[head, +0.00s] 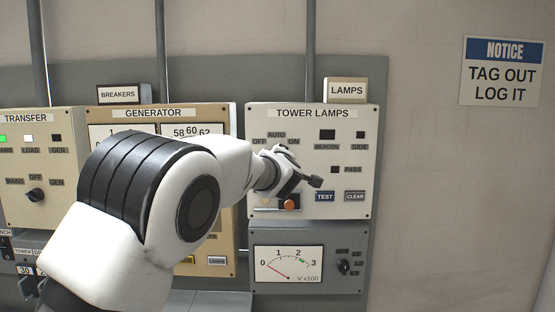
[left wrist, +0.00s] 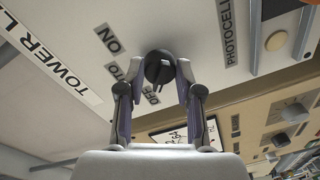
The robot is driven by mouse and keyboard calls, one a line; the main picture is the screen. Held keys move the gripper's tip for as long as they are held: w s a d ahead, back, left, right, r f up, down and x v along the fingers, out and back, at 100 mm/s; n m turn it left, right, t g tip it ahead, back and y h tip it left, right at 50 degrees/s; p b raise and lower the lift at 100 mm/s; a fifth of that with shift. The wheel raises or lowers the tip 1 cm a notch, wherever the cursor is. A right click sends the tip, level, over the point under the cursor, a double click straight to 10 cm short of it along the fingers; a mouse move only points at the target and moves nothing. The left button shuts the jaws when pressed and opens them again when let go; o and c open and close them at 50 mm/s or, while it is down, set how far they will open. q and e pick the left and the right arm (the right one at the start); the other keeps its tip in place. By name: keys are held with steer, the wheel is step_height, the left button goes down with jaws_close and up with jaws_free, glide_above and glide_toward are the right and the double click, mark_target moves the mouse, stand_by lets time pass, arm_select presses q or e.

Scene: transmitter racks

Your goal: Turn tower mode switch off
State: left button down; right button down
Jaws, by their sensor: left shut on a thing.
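The tower mode switch is a black round knob (left wrist: 158,68) on the TOWER LAMPS panel (head: 345,205), with OFF, AUTO and ON printed around it. My left gripper (left wrist: 156,82) has its two fingers on either side of the knob in the left wrist view, shut on it. I cannot tell for sure which label the knob points to. In the head view my left gripper (head: 290,180) is in front of the panel, below the OFF, AUTO and ON labels, and hides the knob. My right gripper is in neither view.
An orange part (head: 291,203) sits just below the gripper, near TEST (head: 324,196) and CLEAR (head: 355,196) buttons. A voltmeter panel (head: 307,285) is below. The GENERATOR panel (head: 215,125) is at the left, partly behind my arm.

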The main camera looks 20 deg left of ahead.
arm_select(q)
steer(key=c, duration=0.8)
jaws_free()
steer(key=shift+o, duration=0.2)
